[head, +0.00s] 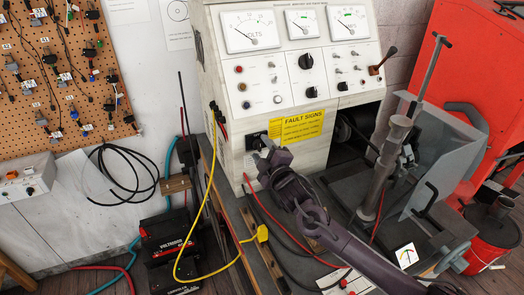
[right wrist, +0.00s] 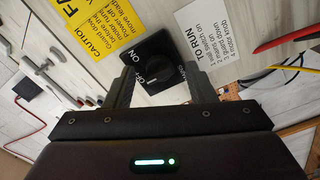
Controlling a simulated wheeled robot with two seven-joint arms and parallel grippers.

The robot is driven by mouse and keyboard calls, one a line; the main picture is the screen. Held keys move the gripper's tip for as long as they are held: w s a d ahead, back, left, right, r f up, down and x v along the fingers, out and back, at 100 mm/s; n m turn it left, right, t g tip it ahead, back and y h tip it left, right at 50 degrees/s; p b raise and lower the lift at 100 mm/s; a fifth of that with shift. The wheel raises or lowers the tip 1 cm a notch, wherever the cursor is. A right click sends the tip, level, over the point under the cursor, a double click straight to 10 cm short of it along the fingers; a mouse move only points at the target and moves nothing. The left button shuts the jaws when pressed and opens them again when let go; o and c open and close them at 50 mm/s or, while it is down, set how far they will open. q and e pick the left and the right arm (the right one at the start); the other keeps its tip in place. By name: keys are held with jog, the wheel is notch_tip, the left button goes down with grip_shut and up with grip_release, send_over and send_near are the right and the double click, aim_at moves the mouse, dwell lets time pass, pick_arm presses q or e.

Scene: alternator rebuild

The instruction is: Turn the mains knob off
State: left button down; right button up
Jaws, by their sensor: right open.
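The mains knob (right wrist: 157,66) is black, on a dark plate marked ON and OFF, in the right wrist view. Which mark the knob points to I cannot tell. In the head view its plate (head: 254,140) is on the lower front of the white test bench (head: 262,98), partly hidden by my gripper. My right gripper (right wrist: 162,84) is open, with a finger on each side of the knob plate. Whether the fingers touch it I cannot tell. The right gripper also shows in the head view (head: 268,151), close to the panel. My left gripper is not in view.
A yellow fault sign (head: 303,126) and a white TO RUN label (right wrist: 221,36) flank the knob. A yellow cable (head: 209,200) hangs at the panel's left edge. A clamp stand (head: 382,170) is to the right. A black battery (head: 168,240) stands at lower left.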

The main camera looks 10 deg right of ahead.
jog(key=s+d+b, duration=0.1)
jog(key=s, duration=0.6)
jog(key=shift+s+d+b, duration=0.15)
jog(key=shift+d+b, duration=0.05)
jog(key=shift+b, duration=0.2)
